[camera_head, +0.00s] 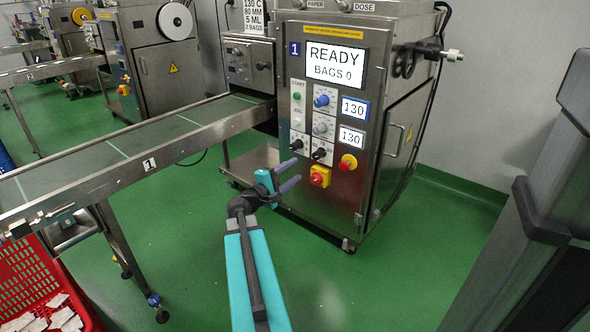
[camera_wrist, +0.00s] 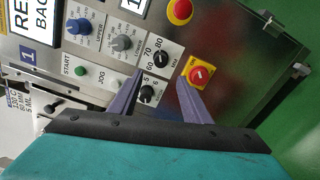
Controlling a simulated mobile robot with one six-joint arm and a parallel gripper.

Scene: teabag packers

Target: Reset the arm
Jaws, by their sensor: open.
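My gripper (camera_head: 291,174) is open and empty in front of the lower control panel of packer 1 (camera_head: 330,110). Its two purple-grey fingers also show in the wrist view (camera_wrist: 158,88), spread apart, with a black dial (camera_wrist: 147,96) seen near the left finger and a red-and-yellow rotary switch (camera_wrist: 201,74) beyond the right one. I cannot tell whether the fingers touch the panel. My teal arm reaches up from the bottom of the head view. The packer's screen (camera_head: 335,65) reads READY, BAGS 0. Two small displays (camera_head: 354,109) each read 130.
A conveyor (camera_head: 110,160) marked 1 runs left from the packer. A red crate (camera_head: 35,275) with white bags stands at the lower left. Another packer (camera_head: 150,60) is behind. A grey metal column (camera_head: 510,235) stands at the right. The green floor (camera_head: 385,275) is clear between.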

